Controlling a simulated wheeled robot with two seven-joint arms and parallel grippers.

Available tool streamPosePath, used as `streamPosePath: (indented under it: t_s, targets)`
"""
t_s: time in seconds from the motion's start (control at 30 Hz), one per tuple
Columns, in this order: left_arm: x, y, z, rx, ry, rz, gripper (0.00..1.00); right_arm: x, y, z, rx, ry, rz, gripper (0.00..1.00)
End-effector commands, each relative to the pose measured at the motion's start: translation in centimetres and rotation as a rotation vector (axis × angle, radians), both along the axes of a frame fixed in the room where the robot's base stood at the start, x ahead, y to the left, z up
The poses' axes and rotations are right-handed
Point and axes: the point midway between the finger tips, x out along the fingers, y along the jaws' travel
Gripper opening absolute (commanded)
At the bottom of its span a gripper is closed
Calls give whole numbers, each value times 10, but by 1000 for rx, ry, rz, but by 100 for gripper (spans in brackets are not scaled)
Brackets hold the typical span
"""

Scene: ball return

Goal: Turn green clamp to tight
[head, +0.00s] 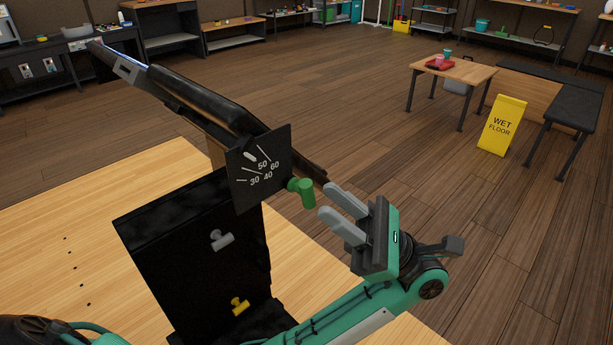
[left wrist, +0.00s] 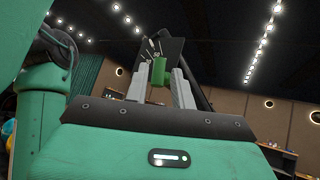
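The green clamp (head: 302,192) sticks out from the lower right edge of a black dial plate (head: 257,168) marked 30, 40, 50 and 60. Its handle hangs downward. My left gripper (head: 328,200) is open just to the right of the clamp, its two grey fingers apart and pointing at it. In the left wrist view the green clamp (left wrist: 158,72) appears in the gap between the fingers, with the dial plate (left wrist: 166,52) behind. Contact between fingers and clamp cannot be told. My right gripper is in neither view.
A black machine body (head: 190,240) carries a grey clamp (head: 222,240) and a yellow clamp (head: 239,306). A long dark rail (head: 205,105) runs up left from the dial plate. A yellow wet floor sign (head: 502,125) and a wooden table (head: 455,70) stand farther back on open floor.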

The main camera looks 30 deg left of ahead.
Motion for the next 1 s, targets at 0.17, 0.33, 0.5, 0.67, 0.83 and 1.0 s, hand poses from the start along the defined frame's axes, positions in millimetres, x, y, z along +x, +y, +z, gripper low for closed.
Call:
streamPosePath:
  t_s: [0.17,0.33,0.5,0.67,0.83,1.0]
  targets:
    - [-11,23,25,0,-2,1,25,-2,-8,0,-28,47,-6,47]
    - [-16,35,37,0,-1,1,25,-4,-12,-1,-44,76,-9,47]
    - [-17,39,42,2,1,1,25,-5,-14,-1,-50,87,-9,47]
    - [-18,39,42,1,2,0,25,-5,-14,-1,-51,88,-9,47]
    - [-17,39,42,1,1,1,4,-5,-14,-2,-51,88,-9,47]
    - [-18,39,42,2,2,0,0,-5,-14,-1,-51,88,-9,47]
